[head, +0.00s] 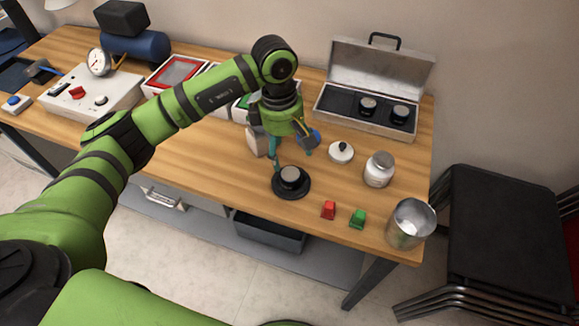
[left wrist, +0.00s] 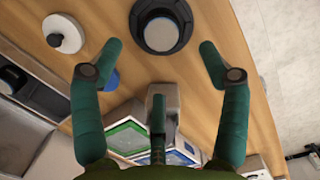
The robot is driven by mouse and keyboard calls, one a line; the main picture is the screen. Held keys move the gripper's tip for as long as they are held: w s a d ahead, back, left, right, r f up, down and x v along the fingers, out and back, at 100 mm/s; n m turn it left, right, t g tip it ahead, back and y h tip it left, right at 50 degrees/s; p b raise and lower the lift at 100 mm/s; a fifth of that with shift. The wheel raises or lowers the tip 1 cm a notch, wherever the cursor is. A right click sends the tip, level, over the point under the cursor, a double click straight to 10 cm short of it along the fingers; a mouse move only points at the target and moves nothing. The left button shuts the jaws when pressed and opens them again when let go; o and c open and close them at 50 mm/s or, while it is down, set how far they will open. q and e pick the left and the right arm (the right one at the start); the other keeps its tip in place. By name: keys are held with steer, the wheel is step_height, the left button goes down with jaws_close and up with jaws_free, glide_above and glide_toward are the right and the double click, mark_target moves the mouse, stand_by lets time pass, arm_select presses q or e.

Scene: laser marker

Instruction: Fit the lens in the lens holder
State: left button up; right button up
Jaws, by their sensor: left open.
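A dark cylindrical lens with a grey top (head: 290,174) stands upright at the middle of the round black lens holder (head: 304,190) near the table's front edge. The lens (left wrist: 160,34) and the holder (left wrist: 139,44) also show at the top of the left wrist view. I cannot tell how deep the lens sits. My left gripper (head: 291,163) is open and empty, just behind and above the holder. In the left wrist view its teal fingertips (left wrist: 159,47) are apart, with the lens beyond them. My right gripper is not in view.
An open silver case (head: 320,117) with two more lenses stands at the back right.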

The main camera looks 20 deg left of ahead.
arm_select(q)
steer(key=shift+a+r+b, duration=0.15)
steer(key=shift+r+b, duration=0.15)
steer(key=shift+r, duration=0.85)
steer(key=shift+a+r+b, duration=0.1)
steer(key=shift+r+b, duration=0.15)
steer(key=shift+r, duration=0.9)
